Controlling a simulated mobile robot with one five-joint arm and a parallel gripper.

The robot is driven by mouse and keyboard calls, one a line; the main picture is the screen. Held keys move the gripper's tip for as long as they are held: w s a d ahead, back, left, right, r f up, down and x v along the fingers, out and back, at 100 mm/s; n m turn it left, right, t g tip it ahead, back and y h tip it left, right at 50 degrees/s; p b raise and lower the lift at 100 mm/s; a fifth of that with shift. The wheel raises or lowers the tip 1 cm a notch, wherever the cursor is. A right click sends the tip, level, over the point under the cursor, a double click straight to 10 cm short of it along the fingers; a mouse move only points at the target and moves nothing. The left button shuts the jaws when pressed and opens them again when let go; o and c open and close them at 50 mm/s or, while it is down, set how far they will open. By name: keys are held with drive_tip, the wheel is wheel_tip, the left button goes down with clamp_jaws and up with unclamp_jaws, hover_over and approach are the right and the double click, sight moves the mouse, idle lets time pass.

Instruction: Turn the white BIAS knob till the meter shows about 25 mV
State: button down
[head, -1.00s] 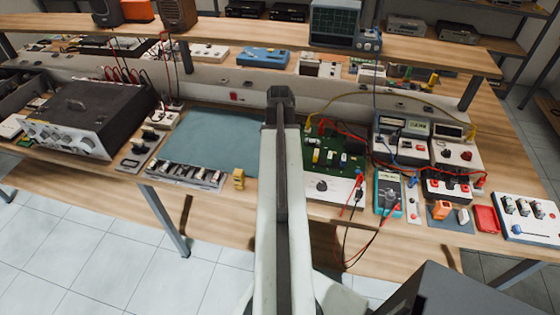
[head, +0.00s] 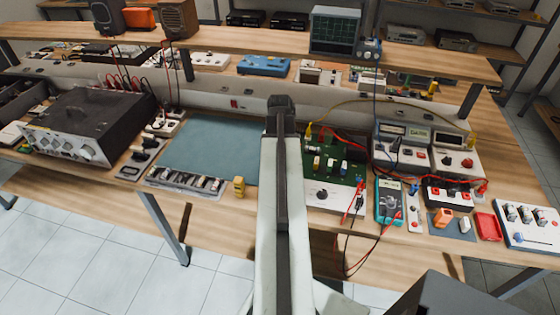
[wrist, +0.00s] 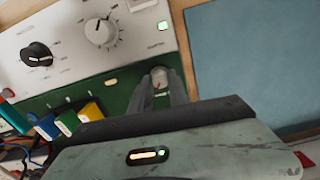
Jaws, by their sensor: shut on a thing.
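In the wrist view my gripper (wrist: 161,92) is shut on a small pale round-topped part (wrist: 160,76) at the edge of the green circuit board (wrist: 118,98). Its label is not readable. A white knob with a dark pointer (wrist: 100,31) and a black knob (wrist: 37,54) sit on the white panel (wrist: 68,38) beside it, apart from my fingers. In the head view the black knob (head: 322,195) shows, but my arm hides the gripper and white knob. A teal handheld meter (head: 388,202) and a bench meter with a pale display (head: 402,131) stand to the right; their readings are too small to read.
Red and black test leads (head: 352,210) hang at the board's front right. Upright coloured parts (wrist: 68,122) stand on the board near my fingers. A blue-grey mat (head: 215,145) lies clear left of my arm. A shelf (head: 430,60) runs above the bench's back.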

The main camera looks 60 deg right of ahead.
drive_tip(key=c, duration=1.3)
unclamp_jaws()
drive_tip(key=shift+o, duration=0.2)
wheel_tip(320, 180, up, 8)
drive_tip(key=p, duration=0.8)
drive_tip(key=shift+f, duration=0.1)
